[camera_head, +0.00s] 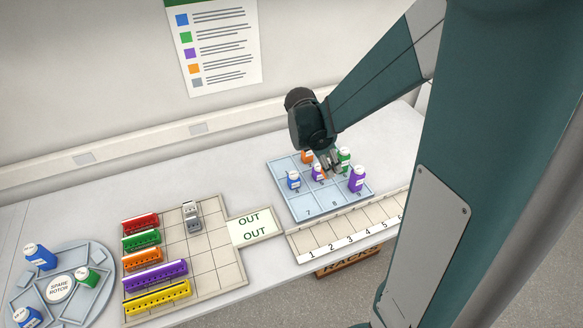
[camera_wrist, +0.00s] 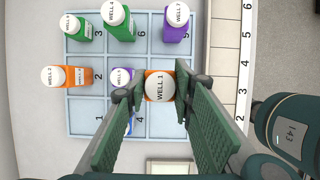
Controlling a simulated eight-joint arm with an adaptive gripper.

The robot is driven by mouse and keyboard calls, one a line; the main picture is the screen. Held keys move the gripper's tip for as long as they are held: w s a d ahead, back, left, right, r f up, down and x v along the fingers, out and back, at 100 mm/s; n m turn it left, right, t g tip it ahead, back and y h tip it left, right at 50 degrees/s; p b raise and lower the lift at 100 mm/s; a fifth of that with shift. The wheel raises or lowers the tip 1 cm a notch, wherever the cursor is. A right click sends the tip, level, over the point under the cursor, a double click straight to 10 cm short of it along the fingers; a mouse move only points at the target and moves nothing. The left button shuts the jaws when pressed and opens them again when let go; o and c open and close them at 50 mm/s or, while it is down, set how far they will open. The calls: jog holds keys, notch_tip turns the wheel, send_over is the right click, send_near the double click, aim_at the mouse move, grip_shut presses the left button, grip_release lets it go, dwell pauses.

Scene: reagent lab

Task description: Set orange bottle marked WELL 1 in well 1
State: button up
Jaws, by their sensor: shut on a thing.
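My gripper (camera_wrist: 166,92) is shut on the orange bottle marked WELL 1 (camera_wrist: 160,86), whose white cap faces the wrist camera. In the head view my gripper (camera_head: 331,164) is over the pale blue numbered tray (camera_head: 309,212), and the held bottle is mostly hidden. In the wrist view the bottle appears over the right column of wells. Well 1 (camera_wrist: 82,117), at the tray's lower left in that view, looks empty.
An orange WELL 2 bottle (camera_wrist: 68,76) stands in well 2, beside well 1. A blue bottle (camera_head: 293,180) stands in well 4, with purple and green bottles around. A numbered strip (camera_head: 345,238) lies along the tray's front; an OUT card (camera_head: 262,225) lies left.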

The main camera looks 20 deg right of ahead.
jog(key=w+a, duration=0.5)
jog(key=w, duration=0.4)
jog(key=w+a+p, duration=0.1)
jog(key=w+a, duration=0.3)
jog(key=w, duration=0.5)
jog(key=shift+w+a, duration=0.2)
jog(key=shift+a, duration=0.15)
jog(key=shift+f, duration=0.1)
jog(key=shift+f, duration=3)
jog(key=shift+f, duration=1.9)
jog(key=shift+f, duration=0.1)
jog(key=o, duration=0.4)
jog(key=shift+f, duration=0.1)
jog(key=o, duration=0.5)
